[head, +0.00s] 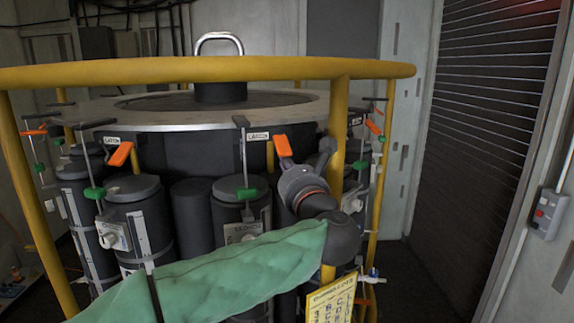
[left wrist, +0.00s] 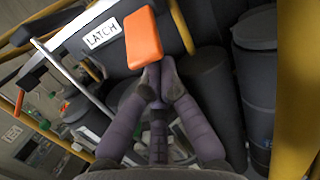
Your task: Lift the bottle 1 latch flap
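An orange latch flap (head: 283,145) sits by a white LATCH label (head: 257,136) on the yellow-railed rack. In the left wrist view the flap (left wrist: 143,38) is large, tilted, with its label (left wrist: 103,33) to its left. My left gripper (head: 291,166) is just below this flap in the head view. In the left wrist view its fingertips (left wrist: 157,78) come together at the flap's lower end; whether they touch it I cannot tell. A dark bottle (head: 240,208) stands below the latch. No bottle number is readable. My right gripper is out of view.
A yellow ring rail (head: 200,70) and post (head: 338,130) stand close to my left wrist. Other orange flaps (head: 120,153) and dark bottles (head: 138,210) surround the round rack. A yellow sign (head: 333,300) hangs at the front. The floor at right is clear.

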